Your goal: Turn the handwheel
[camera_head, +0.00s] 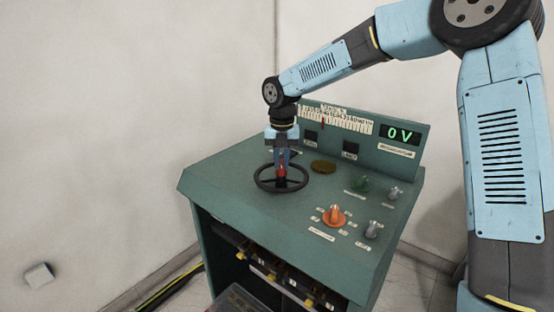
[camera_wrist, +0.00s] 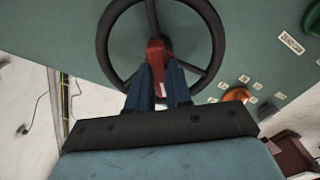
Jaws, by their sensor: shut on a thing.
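The handwheel is a black spoked ring (camera_head: 300,184) lying on the sloped top of the green console, at its left side. A red part (camera_head: 281,171) stands at its middle. My gripper (camera_head: 281,160) points down over the wheel, with its blue fingers shut on the red part. In the wrist view the handwheel (camera_wrist: 104,38) fills the top middle, and my gripper (camera_wrist: 160,75) has one finger on each side of the red part (camera_wrist: 156,52). The lower end of the red part is partly hidden by the fingers.
The console (camera_head: 225,175) carries an orange knob (camera_head: 334,216), a green knob (camera_head: 360,184) and grey knobs (camera_head: 373,229) to the right of the wheel. Its upright back panel holds a scale (camera_head: 345,123) and a display (camera_head: 400,134) reading 0 V. A wall stands behind and left.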

